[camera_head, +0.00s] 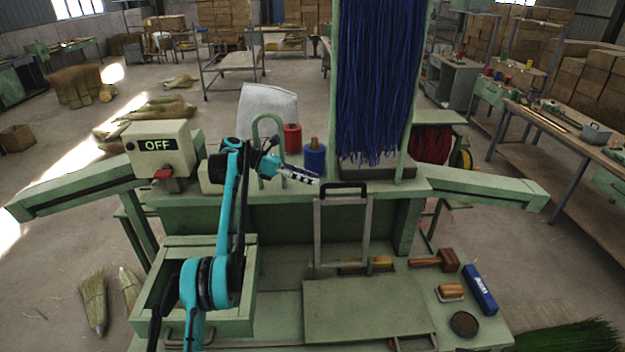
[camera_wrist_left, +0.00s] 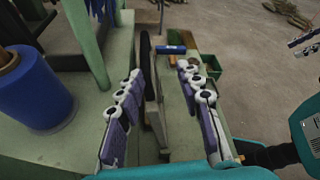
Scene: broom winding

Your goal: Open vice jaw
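The vice jaw seems to be the upright grey-green frame (camera_head: 318,228) with a black handle (camera_head: 343,187) on top, on the machine bench. My left gripper (camera_head: 312,179) is just left of the handle, at about its height in the head view. The black handle (camera_wrist_left: 145,66) and the frame (camera_wrist_left: 155,112) show beyond, in the gap. Contact is not visible. At that view's right edge, part of my right gripper (camera_wrist_left: 305,42) shows, cut off.
A blue spool (camera_head: 315,158) and a red spool (camera_head: 292,137) stand behind my left gripper. A green post (camera_head: 268,122) and hanging blue bristles (camera_head: 378,80) rise nearby. An OFF box (camera_head: 158,147) stands left. Wooden tools and a blue box (camera_head: 480,290) lie at right.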

